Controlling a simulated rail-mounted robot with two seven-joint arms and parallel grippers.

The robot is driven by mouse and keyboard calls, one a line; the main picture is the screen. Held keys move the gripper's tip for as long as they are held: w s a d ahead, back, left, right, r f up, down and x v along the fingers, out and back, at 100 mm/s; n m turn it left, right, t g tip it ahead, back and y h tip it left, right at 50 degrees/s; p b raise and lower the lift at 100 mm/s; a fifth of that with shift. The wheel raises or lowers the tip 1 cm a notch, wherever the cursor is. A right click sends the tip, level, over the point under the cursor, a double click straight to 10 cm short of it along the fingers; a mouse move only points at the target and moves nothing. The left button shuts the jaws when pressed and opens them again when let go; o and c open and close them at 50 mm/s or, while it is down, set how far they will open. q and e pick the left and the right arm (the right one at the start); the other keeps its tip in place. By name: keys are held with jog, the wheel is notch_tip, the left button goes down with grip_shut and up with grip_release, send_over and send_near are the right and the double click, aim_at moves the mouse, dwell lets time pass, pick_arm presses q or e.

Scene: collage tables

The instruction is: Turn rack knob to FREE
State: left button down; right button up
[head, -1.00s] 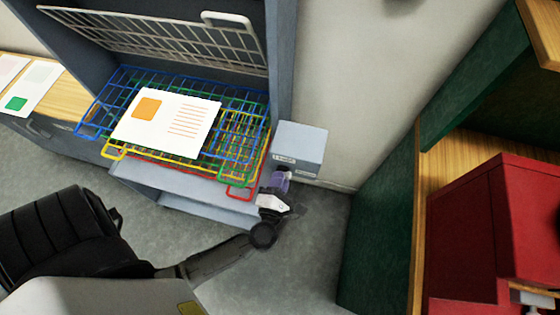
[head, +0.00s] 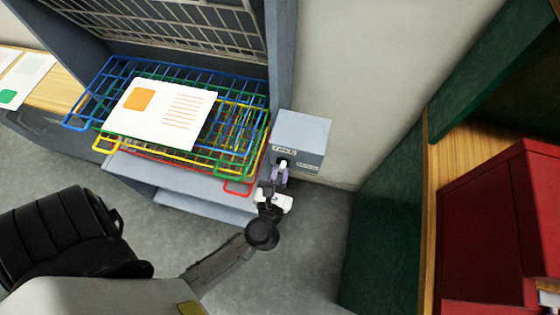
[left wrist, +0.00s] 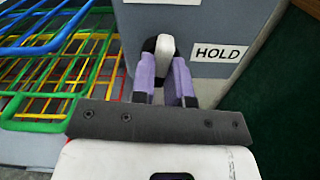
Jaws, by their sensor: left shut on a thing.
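The rack knob, a white bar on a black base, sticks out of the front of a grey box (head: 303,135). The knob (left wrist: 165,46) shows in the left wrist view between the purple fingers of my left gripper (left wrist: 163,82), which is shut on it. The bar stands about upright in that view, its upper end toward a white label cut off at the top edge. A HOLD label (left wrist: 217,53) is to the right of the knob. In the head view my left gripper (head: 279,176) reaches the box front from below. My right gripper is not in view.
Left of the box is a rack with coloured wire shelves (head: 88,100); a printed sheet (head: 165,115) lies on top. A raised wire grid (head: 190,30) is behind it. A red cabinet (head: 490,220) and green panels (head: 385,240) stand at right. Floor is clear below the box.

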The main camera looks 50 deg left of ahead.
pick_arm(q)
jog(key=shift+n+b, duration=0.35)
jog(key=shift+n, duration=0.55)
jog(key=c, duration=1.1)
grip_release()
jog(key=shift+s, duration=0.1)
jog(key=shift+b+v, duration=0.8)
jog(key=shift+v, duration=6.05)
